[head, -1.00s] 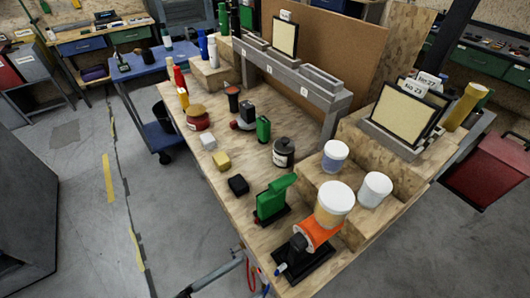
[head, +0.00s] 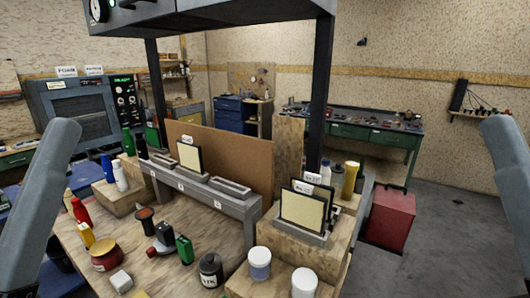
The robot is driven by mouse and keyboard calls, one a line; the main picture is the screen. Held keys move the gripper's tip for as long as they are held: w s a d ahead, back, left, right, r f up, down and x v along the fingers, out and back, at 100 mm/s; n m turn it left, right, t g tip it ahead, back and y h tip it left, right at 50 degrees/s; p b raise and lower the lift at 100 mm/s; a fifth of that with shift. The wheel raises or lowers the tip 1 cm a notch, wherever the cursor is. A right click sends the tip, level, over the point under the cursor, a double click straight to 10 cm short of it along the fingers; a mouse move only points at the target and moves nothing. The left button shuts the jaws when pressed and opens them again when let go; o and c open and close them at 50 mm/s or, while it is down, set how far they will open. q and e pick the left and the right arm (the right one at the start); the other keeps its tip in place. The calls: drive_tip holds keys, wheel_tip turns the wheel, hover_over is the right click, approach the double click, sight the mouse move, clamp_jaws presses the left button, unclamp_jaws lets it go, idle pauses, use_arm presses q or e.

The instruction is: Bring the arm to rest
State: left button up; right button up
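A grey link of my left arm (head: 38,215) rises along the left edge of the head view. A grey link of my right arm (head: 510,180) stands at the right edge. Both links are raised and clear of the workbench (head: 190,240) between them. Neither gripper is in the picture, so their fingers and anything in them cannot be seen.
The workbench bears bottles, a black jar (head: 210,272), white-lidded tubs (head: 260,264), a green can (head: 184,249) and a grey raised rack (head: 235,205). A red cabinet (head: 390,220) stands to the right, with open floor (head: 450,230) beyond it.

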use_arm(q)
wheel_tip(320, 180, up, 38)
drive_tip(key=a+n+y+p, duration=0.15)
drive_tip(key=n+p, duration=0.25)
drive_tip(key=p, duration=3.4)
wheel_tip(320, 180, down, 29)
drive_tip(key=b, duration=2.9)
drive_tip(key=shift+w+d+f, duration=0.15)
drive_tip(key=shift+f, duration=0.05)
